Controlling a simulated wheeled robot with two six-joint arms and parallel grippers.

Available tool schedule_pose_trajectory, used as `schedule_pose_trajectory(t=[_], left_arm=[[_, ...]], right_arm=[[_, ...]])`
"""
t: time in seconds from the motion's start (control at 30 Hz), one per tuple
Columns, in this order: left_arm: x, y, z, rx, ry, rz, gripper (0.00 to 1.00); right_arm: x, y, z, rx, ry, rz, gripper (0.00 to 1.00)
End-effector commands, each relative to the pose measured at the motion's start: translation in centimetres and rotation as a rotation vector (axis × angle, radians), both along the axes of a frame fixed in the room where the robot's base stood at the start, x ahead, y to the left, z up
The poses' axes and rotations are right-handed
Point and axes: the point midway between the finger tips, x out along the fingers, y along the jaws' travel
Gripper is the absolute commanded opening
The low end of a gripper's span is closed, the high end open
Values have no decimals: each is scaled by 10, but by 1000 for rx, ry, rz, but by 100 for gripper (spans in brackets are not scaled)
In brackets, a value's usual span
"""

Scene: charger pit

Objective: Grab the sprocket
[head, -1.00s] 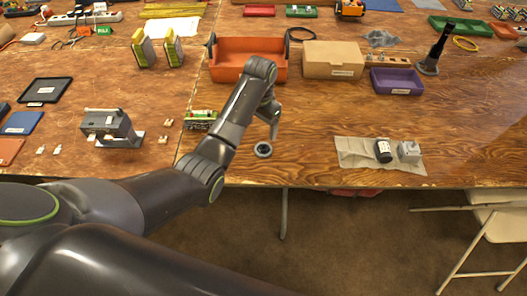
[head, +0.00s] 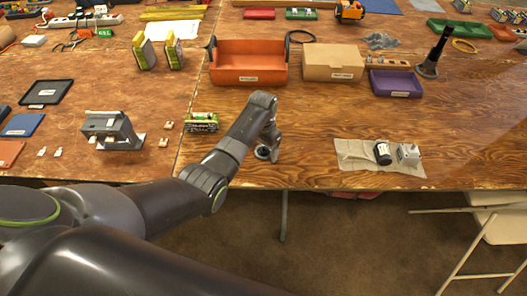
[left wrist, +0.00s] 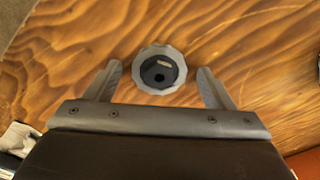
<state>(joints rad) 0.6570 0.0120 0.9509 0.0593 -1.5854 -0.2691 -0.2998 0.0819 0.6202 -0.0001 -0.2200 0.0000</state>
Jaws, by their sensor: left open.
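The sprocket (left wrist: 159,70) is a grey toothed ring with a dark centre. It lies flat on the wooden table near the front edge. In the left wrist view it sits between and slightly beyond the fingertips, touching neither finger. In the head view the sprocket (head: 263,153) is partly hidden by my left gripper (head: 268,152). My left gripper (left wrist: 159,75) is open and empty, pointing down over the sprocket. My right gripper is in neither view.
A green and white pack (head: 201,122) lies left of my left gripper. An orange bin (head: 248,77), a cardboard box (head: 334,71) and a purple bin (head: 396,94) stand behind. A cloth (head: 352,160) holding a black canister lies to the right. The table between is clear.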

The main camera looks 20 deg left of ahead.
Motion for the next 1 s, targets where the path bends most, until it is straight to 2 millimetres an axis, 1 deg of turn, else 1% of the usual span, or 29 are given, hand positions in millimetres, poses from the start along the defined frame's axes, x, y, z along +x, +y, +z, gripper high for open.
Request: schedule_pose_trajectory(t=[0.07, 0.4, 0.47, 0.83, 0.93, 1.0], left_arm=[[0, 0, 0, 0, 0, 0, 75], [0, 0, 1, 0, 0, 0, 31], [0, 0, 1, 0, 0, 0, 26], [1, 0, 3, -1, -2, 0, 26], [1, 0, 12, 0, -3, 0, 26], [1, 0, 23, -1, -4, 0, 26]], right_arm=[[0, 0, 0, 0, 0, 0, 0], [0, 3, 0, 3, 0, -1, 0], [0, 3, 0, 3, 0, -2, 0], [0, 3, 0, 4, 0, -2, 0], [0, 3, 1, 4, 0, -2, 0], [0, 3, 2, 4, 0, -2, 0]])
